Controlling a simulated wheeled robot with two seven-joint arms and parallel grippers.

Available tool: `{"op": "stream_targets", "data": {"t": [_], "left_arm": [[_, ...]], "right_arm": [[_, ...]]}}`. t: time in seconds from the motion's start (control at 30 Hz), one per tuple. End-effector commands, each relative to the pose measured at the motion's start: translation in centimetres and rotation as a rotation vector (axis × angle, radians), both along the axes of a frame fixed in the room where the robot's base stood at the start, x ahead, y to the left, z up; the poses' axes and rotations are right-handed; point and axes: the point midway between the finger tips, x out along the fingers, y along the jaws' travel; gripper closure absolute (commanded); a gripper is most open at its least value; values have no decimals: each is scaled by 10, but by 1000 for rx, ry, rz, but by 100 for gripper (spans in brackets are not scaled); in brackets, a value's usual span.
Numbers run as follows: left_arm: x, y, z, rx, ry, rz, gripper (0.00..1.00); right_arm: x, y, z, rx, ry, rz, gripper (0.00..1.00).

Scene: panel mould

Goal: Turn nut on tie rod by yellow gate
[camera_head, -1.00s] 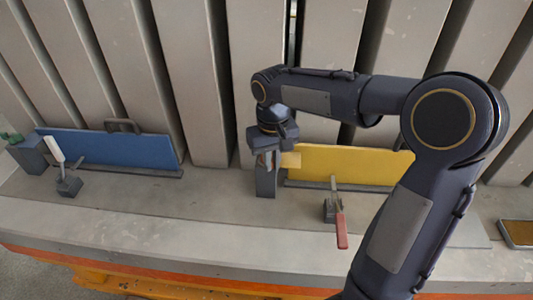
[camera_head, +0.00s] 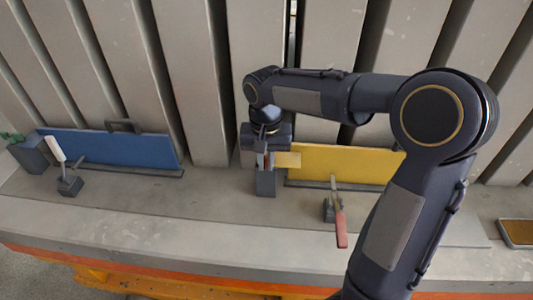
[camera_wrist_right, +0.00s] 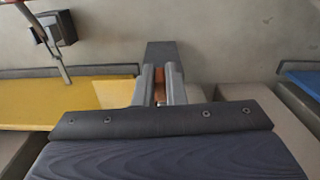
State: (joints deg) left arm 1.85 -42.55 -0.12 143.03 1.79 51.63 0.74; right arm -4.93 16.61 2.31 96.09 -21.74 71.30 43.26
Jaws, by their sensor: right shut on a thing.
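The yellow gate (camera_head: 345,163) stands upright on the grey bed, right of my right gripper in the head view; in the right wrist view it is at the left (camera_wrist_right: 70,100). A dark grey block (camera_head: 265,184) stands at the gate's left end. My right gripper (camera_head: 264,160) is at the top of this block. In the right wrist view, my fingers (camera_wrist_right: 159,85) are shut on a small orange-brown piece, seemingly the nut (camera_wrist_right: 159,76), beside the block (camera_wrist_right: 160,55). The tie rod cannot be made out. My left gripper is out of view.
A clamp with a red handle (camera_head: 341,228) stands before the yellow gate. A blue gate (camera_head: 120,149) with a white-handled clamp (camera_head: 57,149) is at the left. Grey upright panels (camera_head: 190,80) rise close behind.

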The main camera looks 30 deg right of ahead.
Motion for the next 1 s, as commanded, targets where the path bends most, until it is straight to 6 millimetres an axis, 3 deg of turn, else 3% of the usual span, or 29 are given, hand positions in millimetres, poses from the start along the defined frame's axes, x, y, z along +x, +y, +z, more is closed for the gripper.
{"op": "stream_targets", "data": {"t": [0.23, 0.47, 0.5, 0.7, 1.0], "left_arm": [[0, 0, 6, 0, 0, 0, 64], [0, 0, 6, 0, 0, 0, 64], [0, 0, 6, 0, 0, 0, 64], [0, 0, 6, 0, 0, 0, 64], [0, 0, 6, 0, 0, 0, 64]], "right_arm": [[7, 9, 3, 1, -5, -257, 100], [8, 9, 2, 2, -7, -289, 100], [8, 9, 2, 2, -7, -288, 88], [7, 9, 1, 1, -4, -286, 64], [7, 9, 3, 0, -2, -286, 64]]}}
